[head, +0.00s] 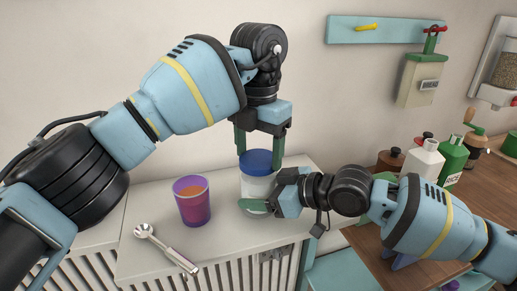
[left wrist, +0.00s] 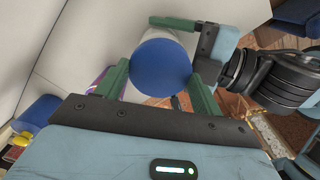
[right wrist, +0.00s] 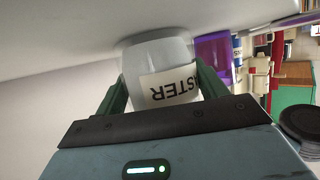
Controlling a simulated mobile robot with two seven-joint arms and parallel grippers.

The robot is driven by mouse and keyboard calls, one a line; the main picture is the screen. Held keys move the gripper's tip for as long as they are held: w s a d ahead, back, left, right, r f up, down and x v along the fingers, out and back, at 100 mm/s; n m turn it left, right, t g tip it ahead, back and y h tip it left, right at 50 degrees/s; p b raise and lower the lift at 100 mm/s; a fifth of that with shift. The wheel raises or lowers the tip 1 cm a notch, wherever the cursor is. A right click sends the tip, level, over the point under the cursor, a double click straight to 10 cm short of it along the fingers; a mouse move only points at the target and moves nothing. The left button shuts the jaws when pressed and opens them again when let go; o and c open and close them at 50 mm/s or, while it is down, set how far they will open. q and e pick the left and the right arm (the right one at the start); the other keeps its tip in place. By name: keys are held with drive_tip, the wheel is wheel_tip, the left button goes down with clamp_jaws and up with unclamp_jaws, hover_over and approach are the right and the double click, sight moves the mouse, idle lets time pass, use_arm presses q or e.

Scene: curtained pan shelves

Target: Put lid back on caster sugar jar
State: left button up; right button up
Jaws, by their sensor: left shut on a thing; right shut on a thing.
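The white caster sugar jar (head: 256,186) stands upright on the pale shelf top against the wall. Its label, partly reading "ASTER", shows on the jar (right wrist: 172,84) in the right wrist view. The blue lid (head: 257,160) is on or right at the jar's mouth; I cannot tell whether it is fully seated. My left gripper (head: 261,150) comes from above and is shut on the lid (left wrist: 161,68), one finger on each side. My right gripper (right wrist: 160,86) comes from the right and is shut around the jar's body, low down.
A purple cup (head: 191,203) with orange contents stands left of the jar. Metal measuring spoons (head: 165,248) lie near the front edge. A wooden table (head: 395,255) with bottles, including a green one (head: 452,158), is at the right.

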use_arm(q)
drive_tip(key=o, duration=1.2)
drive_tip(key=shift+c, duration=0.2)
drive_tip(key=shift+r, duration=3.75)
use_arm(e)
drive_tip(key=o, duration=2)
drive_tip(key=shift+c, duration=0.2)
drive_tip(key=shift+d, duration=0.1)
use_arm(q)
drive_tip(key=shift+w+f, duration=0.15)
drive_tip(key=shift+f, duration=0.55)
use_arm(e)
drive_tip(key=shift+v, duration=3.85)
